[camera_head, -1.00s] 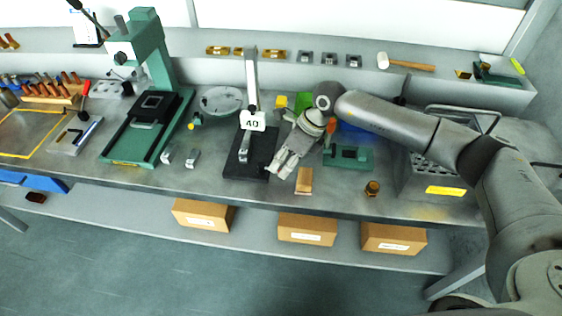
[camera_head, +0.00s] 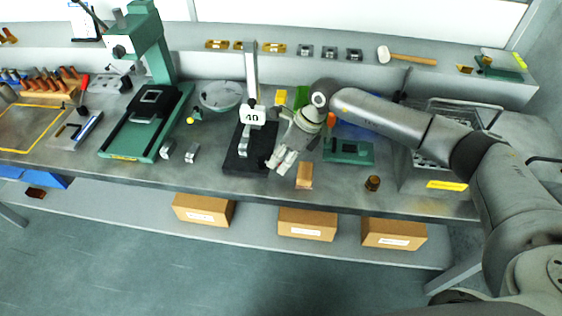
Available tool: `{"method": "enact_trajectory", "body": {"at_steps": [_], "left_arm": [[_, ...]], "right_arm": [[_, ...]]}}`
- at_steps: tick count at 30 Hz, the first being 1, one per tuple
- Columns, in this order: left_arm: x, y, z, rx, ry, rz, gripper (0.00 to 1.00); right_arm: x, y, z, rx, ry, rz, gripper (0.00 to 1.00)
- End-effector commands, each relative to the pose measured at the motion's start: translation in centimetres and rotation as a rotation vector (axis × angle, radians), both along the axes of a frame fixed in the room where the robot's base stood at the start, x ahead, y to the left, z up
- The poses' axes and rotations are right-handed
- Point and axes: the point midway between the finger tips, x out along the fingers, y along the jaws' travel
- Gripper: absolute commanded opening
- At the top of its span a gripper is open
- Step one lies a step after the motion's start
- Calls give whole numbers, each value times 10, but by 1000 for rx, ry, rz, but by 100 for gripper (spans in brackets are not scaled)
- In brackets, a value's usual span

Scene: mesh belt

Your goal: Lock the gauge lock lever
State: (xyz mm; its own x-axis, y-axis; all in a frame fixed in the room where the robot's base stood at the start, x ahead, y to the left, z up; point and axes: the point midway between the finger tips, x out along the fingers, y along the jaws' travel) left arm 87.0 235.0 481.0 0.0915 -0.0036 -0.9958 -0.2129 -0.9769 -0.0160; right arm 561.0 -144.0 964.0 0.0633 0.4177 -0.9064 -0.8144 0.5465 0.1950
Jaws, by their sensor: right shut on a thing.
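The gauge (camera_head: 252,75) is a tall silver post on a black base (camera_head: 240,162), with a white tag reading "40" and a small silver measuring part low on the post. My right gripper (camera_head: 273,163) comes in from the right and points down at the right side of the gauge, its fingertips over the right edge of the base. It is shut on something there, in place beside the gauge. The lock lever is too small and too covered by the fingers to make out clearly. My left gripper is not in view.
A green fixture (camera_head: 348,152) and a brass part (camera_head: 372,183) are further right. A green press (camera_head: 147,125) and small metal blocks (camera_head: 191,153) stand left. The front bench strip is mostly clear.

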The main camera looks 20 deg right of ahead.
Motion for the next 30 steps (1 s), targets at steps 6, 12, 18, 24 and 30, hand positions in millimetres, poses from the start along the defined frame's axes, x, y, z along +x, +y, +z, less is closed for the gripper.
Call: {"method": "enact_trajectory", "body": {"at_steps": [6, 12, 18, 24, 30], "left_arm": [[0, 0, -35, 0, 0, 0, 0], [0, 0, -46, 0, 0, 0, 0], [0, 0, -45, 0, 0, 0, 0], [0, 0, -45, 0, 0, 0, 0], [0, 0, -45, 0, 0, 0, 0]], "right_arm": [[7, -3, -6, 0, -3, 111, 0], [9, -4, -2, 1, 0, 179, 0], [10, -5, 0, 0, 0, 191, 0], [10, -5, 1, -1, -1, 189, 22], [10, -5, 0, 0, -1, 188, 29]]}}
